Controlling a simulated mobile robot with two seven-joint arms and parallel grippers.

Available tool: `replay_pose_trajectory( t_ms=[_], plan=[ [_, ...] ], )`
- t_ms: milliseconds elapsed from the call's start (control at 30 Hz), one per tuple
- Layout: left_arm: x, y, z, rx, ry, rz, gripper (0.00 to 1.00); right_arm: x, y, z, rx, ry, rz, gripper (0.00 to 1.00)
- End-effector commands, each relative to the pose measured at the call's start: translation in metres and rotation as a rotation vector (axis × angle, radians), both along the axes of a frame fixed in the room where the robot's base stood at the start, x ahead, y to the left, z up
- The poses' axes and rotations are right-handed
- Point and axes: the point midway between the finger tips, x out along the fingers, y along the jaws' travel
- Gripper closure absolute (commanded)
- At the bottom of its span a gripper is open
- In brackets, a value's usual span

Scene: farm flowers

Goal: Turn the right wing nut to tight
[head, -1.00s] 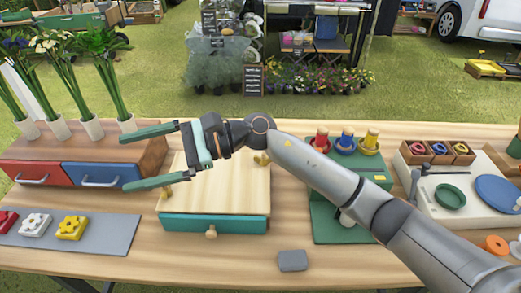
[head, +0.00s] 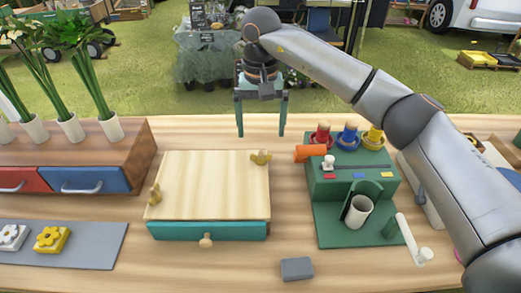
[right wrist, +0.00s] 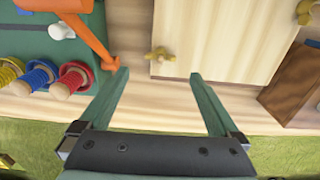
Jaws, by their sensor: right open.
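The right wing nut (head: 260,157) is brass-coloured and sits at the back right corner of a pale wooden board (head: 208,185) with a teal drawer front (head: 208,231). It also shows in the right wrist view (right wrist: 160,53). A second wing nut (head: 154,194) is at the board's left edge. My right gripper (head: 261,132) is open and empty, fingers pointing down, behind the right wing nut. In the right wrist view its fingertips (right wrist: 159,75) lie to either side of the nut's line, apart from it. My left gripper is not in view.
A green stand (head: 352,182) with red, blue and yellow spools and an orange part (head: 310,153) is close on the right. A grey block (head: 297,268) lies in front. A wooden drawer unit (head: 120,160) with flower vases stands left.

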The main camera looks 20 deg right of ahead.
Motion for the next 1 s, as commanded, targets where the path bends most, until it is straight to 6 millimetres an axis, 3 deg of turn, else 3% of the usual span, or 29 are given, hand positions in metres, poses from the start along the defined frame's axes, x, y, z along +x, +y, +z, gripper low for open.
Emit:
replay_pose_trajectory(
  t_ms=[200, 400, 800, 1000],
  plan=[
    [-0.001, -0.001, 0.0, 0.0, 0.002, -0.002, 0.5, -0.001, 0.0, -0.045, 0.002, 0.004, 0.0, 0.03],
    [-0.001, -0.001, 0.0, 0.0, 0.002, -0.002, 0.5, 0.0, 0.001, -0.069, 0.002, 0.0, -0.001, 0.03],
    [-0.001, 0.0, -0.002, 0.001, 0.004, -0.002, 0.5, 0.0, 0.001, -0.075, 0.003, -0.001, 0.0, 0.04],
    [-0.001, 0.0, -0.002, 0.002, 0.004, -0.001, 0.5, 0.0, 0.001, -0.075, 0.003, -0.001, 0.0, 0.26]
  ],
)
